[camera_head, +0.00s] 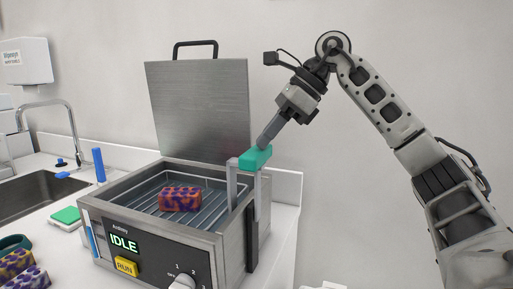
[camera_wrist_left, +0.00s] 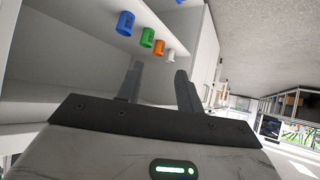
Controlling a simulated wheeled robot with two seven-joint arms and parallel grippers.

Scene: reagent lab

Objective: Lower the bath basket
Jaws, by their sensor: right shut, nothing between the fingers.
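The bath (camera_head: 150,225) is a metal box with its lid (camera_head: 200,108) standing open at the back. The wire bath basket (camera_head: 215,207) shows inside the bath's opening, with a purple and orange patterned block (camera_head: 180,199) on it. A grey bracket at the bath's right side carries a teal handle (camera_head: 255,158). My right gripper (camera_head: 265,143) is shut and empty, its fingertips pointing down at the top of the teal handle; I cannot tell whether they touch. My left gripper (camera_wrist_left: 160,88) shows only in the left wrist view, open and empty.
The bath's front has an IDLE display (camera_head: 124,243), a yellow RUN button (camera_head: 125,267) and a knob (camera_head: 182,283). A sink (camera_head: 35,197) with a tap is at the left. More patterned blocks (camera_head: 28,279) lie at the lower left. Coloured cups (camera_wrist_left: 147,38) stand on a shelf in the left wrist view.

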